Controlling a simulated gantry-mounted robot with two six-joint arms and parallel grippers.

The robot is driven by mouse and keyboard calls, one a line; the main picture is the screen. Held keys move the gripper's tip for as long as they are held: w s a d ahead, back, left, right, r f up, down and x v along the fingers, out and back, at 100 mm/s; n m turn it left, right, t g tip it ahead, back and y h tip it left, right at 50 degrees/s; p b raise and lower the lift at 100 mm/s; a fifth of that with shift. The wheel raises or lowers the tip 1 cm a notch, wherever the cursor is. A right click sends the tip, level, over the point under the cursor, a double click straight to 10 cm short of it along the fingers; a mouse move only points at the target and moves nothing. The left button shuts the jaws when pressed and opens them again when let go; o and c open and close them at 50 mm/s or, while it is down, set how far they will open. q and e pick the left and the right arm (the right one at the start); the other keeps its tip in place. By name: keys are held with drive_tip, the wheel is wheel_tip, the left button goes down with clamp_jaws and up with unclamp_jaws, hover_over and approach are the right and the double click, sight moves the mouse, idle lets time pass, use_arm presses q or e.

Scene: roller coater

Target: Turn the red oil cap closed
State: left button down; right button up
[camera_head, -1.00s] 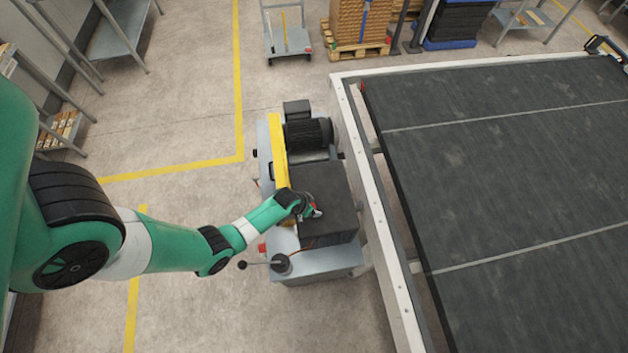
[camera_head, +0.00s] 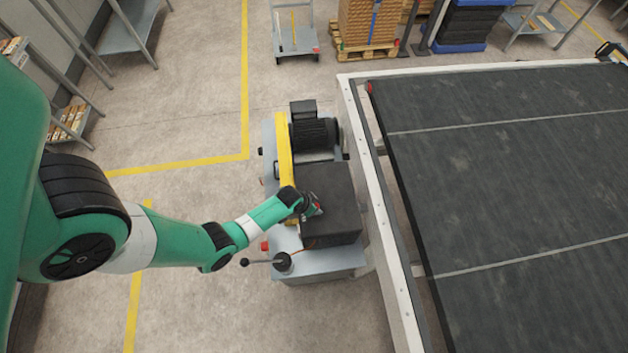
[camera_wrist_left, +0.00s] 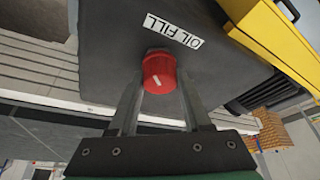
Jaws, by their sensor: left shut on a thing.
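The red oil cap (camera_wrist_left: 160,72) is a round knob with a short white line on its face. It sits on the dark grey gearbox (camera_head: 335,185), beside a white label reading OIL FILL (camera_wrist_left: 173,30). My left gripper (camera_head: 314,207) is at the top of this box, coming in from the left. In the left wrist view its two fingers stand on either side of the cap, shut on it. In the head view the gripper hides most of the cap. My right gripper is in neither view.
A yellow guard (camera_head: 286,155) runs along the box's left side, with a black motor (camera_head: 314,133) behind. A lever with a black knob (camera_head: 245,262) sticks out at the front left. The wide conveyor (camera_head: 500,180) lies to the right. Floor on the left is open.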

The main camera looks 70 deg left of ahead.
use_arm(q)
drive_tip(key=m+h, duration=0.1)
drive_tip(key=m, duration=0.3)
drive_tip(key=shift+h, duration=0.4)
drive_tip(key=shift+r+m+h+p, duration=0.1)
drive_tip(key=shift+m+h+p, duration=0.3)
drive_tip(key=shift+m, duration=0.8)
drive_tip(key=shift+m+h+p, duration=0.4)
drive_tip(key=shift+m, duration=0.8)
drive_tip(key=shift+c, duration=1.7)
unclamp_jaws()
